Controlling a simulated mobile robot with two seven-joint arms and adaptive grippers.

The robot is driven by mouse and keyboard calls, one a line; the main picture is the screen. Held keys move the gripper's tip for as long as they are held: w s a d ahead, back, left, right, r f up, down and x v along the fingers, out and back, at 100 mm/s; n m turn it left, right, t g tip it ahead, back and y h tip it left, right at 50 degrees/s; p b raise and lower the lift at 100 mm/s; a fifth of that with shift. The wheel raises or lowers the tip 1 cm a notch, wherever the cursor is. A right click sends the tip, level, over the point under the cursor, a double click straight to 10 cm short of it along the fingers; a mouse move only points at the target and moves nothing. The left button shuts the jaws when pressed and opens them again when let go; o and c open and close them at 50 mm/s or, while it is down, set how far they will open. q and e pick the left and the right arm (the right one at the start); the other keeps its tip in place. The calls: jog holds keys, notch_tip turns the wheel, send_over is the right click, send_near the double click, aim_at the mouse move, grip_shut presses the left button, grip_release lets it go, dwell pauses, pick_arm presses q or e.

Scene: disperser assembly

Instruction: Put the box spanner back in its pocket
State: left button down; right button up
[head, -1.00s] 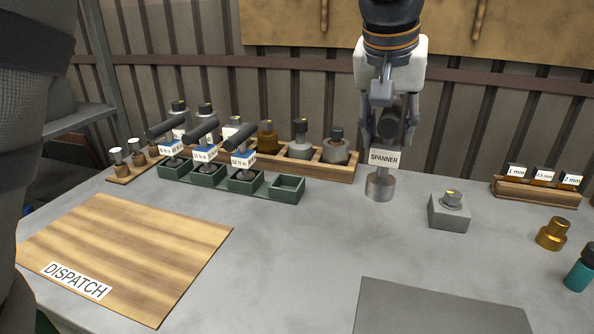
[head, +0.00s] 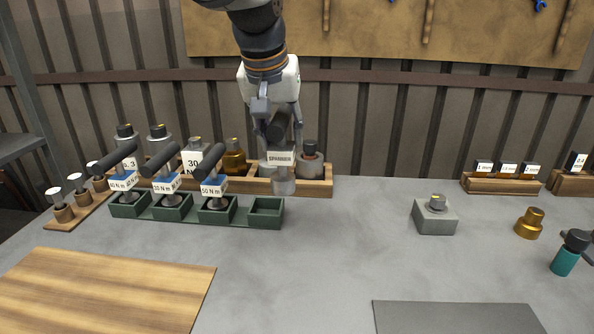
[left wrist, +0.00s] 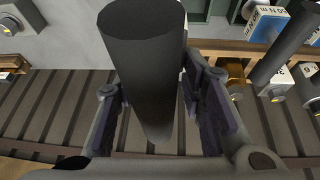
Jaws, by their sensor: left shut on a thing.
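The box spanner (head: 284,184) has a dark round handle, a white "SPANNER" tag and a pale grey cylindrical socket. My left gripper (head: 279,135) is shut on its dark upper part and holds it upright, socket down. In the left wrist view the black handle (left wrist: 145,75) stands between the two fingers. The green tray (head: 240,214) has an empty pocket (head: 266,207) at its right end. In the head view the socket shows above and slightly right of this pocket, in front of the wooden rack. The socket's exact height is hard to tell. My right gripper is not in view.
Several black-handled torque tools (head: 211,172) fill the other pockets, close on the left. The wooden rack (head: 318,188) with bottles stands behind. The table's middle is clear.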

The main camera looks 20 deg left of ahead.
pick_arm(q)
jog(key=w+a+f, duration=0.3)
jog(key=a+f, duration=0.2)
jog(key=f, duration=0.4)
jog(key=shift+a+f+b, duration=0.15)
jog(key=shift+f+b, duration=0.15)
jog(key=shift+f, duration=0.05)
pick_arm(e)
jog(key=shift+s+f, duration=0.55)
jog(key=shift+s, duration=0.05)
pick_arm(q)
jog(key=shift+w, duration=0.1)
jog(key=c, duration=1.1)
grip_release()
jog(key=shift+f, duration=0.25)
jog(key=shift+o, duration=0.2)
jog(key=v, duration=1.2)
jog(key=shift+p, duration=0.45)
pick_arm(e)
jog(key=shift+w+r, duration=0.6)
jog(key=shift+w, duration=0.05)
